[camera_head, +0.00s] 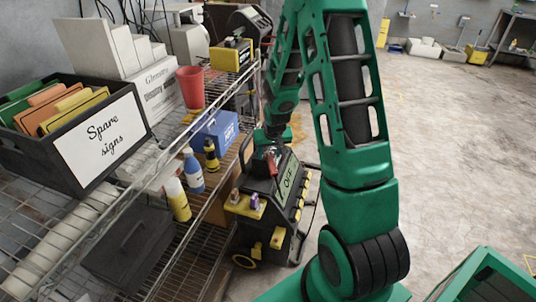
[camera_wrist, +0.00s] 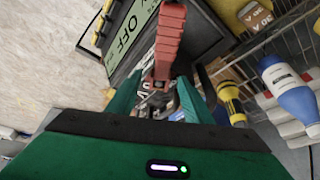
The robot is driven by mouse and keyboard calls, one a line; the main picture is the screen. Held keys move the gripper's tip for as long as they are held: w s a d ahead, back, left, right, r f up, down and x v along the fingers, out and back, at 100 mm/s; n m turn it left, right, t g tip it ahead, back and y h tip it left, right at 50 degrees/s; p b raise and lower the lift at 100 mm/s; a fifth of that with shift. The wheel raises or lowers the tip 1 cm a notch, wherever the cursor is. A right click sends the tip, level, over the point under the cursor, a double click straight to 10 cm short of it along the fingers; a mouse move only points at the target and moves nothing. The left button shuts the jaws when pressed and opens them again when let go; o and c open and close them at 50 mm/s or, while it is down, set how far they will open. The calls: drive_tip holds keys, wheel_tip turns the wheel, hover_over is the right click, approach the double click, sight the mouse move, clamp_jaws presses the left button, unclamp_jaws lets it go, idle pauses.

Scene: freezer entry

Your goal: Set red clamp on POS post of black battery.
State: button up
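A red clamp (camera_wrist: 168,45) with metal jaws is between the green fingers of my gripper (camera_wrist: 163,80) in the wrist view; both fingers appear to press against its sides. In the head view the red clamp (camera_head: 272,163) shows small, just below my gripper (camera_head: 266,150), over the black machine (camera_head: 285,210) with a green "OFF" display. The display (camera_wrist: 128,32) is also behind the clamp in the wrist view. A yellow block (camera_head: 244,206) with a brass and a purple knob is on the machine's near side. I cannot make out a black battery with a marked POS post.
A wire shelf (camera_head: 150,180) stands left, close to my arm. It holds a "Spare signs" box (camera_head: 60,145), a red cup (camera_head: 190,88), a blue box (camera_head: 214,133), bottles (camera_head: 193,170) and a black case (camera_head: 128,245). The floor (camera_head: 450,150) at right is largely clear.

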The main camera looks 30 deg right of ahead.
drive_tip(key=v, duration=1)
drive_tip(key=shift+s+r, duration=0.2)
drive_tip(key=shift+r, duration=0.1)
drive_tip(key=shift+a, duration=0.1)
drive_tip(key=s+a+r+g, duration=0.1)
drive_tip(key=s+r, duration=0.3)
drive_tip(key=s, duration=0.6)
drive_tip(key=s+a+r+m+g+y, duration=0.1)
drive_tip(key=s+r, duration=0.3)
drive_tip(key=s, duration=0.7)
drive_tip(key=s+a+r+m+g, duration=0.1)
drive_tip(key=s+r, duration=0.3)
drive_tip(key=s, duration=0.7)
drive_tip(key=shift+g+y, duration=0.4)
drive_tip(key=shift+g, duration=0.1)
drive_tip(key=shift+w+a+r, duration=0.1)
drive_tip(key=shift+r, duration=0.05)
drive_tip(key=shift+w+f, duration=0.25)
drive_tip(key=shift+w, duration=0.35)
